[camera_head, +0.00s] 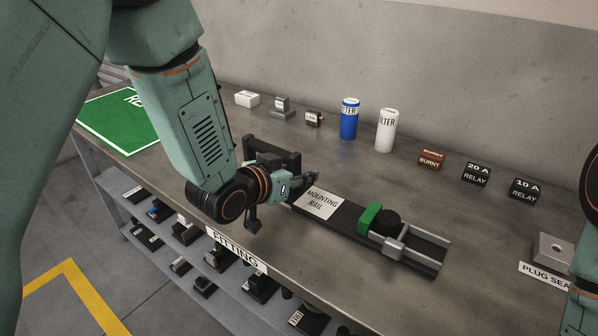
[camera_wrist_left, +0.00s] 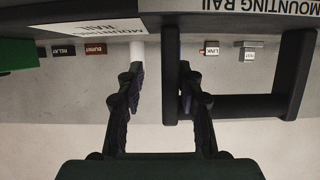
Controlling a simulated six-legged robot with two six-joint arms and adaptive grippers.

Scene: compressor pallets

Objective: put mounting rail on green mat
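The mounting rail (camera_head: 345,220) is a long dark rail with a white label, lying along the bench. In the left wrist view the labelled rail (camera_wrist_left: 60,12) crosses the top, with a dark handle frame (camera_wrist_left: 240,107) attached. My left gripper (camera_head: 308,180) is at the rail's left end in the head view. In the left wrist view its fingers (camera_wrist_left: 160,90) are apart, with one handle post between them; a gap shows on one side, so it looks open. The green mat (camera_head: 118,130) lies at the bench's far left, partly hidden by my left arm. My right gripper is out of view.
A green block (camera_head: 369,217) and a black knob (camera_head: 387,222) sit on the rail. Blue (camera_head: 349,120) and white (camera_head: 386,131) filter cans, a burnt relay (camera_head: 431,159) and other relays line the back. A lower shelf (camera_head: 160,245) holds dark parts.

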